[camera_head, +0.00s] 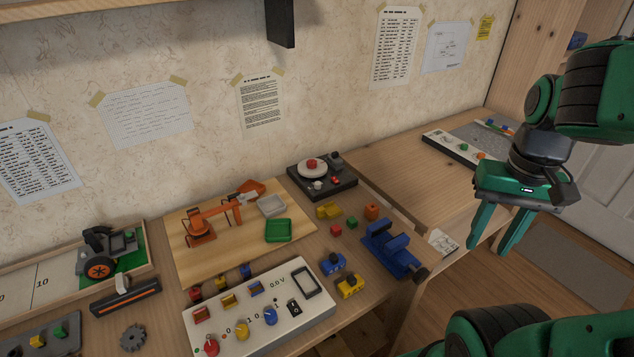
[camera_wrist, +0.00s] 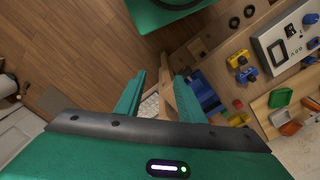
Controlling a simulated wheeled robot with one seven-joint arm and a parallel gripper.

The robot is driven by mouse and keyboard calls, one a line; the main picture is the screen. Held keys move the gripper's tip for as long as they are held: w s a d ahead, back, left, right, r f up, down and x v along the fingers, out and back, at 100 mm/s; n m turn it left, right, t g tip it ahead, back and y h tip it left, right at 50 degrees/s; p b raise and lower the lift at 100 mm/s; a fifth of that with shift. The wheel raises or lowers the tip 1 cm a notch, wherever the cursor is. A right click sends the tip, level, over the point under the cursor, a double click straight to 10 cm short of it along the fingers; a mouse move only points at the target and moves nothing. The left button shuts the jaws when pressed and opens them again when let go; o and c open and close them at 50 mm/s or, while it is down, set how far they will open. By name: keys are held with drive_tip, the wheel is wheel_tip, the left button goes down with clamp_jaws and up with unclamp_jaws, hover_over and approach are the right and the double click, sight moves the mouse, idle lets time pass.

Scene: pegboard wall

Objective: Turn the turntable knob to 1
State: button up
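The turntable (camera_head: 336,182) is a dark box at the back of the workbench, against the wall. It carries a pale round platter with a red piece (camera_head: 312,163) on top, and small white and red controls on its front. Which of these is the knob, and its setting, are too small to tell. My gripper (camera_head: 489,242) is open and empty, pointing down to the right of the bench and well away from the turntable. In the wrist view my gripper (camera_wrist: 160,98) shows its two green fingers apart, with nothing between them. The turntable is not clearly visible there.
A blue vise (camera_head: 390,248) stands at the bench edge between my gripper and the turntable. Small coloured blocks (camera_head: 371,212) lie nearby. A white control panel (camera_head: 262,312) and an orange toy crane (camera_head: 203,228) are further left. A second wooden surface (camera_head: 420,175) lies right.

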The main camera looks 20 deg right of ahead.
drive_tip(key=w+r, duration=0.3)
drive_tip(key=w, duration=1.1)
hover_over(318, 182)
wheel_tip(318, 182, down, 8)
drive_tip(key=shift+m, duration=0.4)
wheel_tip(318, 182, down, 10)
drive_tip(key=shift+s+a+f, duration=0.1)
drive_tip(key=shift+f, duration=0.05)
drive_tip(key=shift+c, duration=0.6)
clamp_jaws()
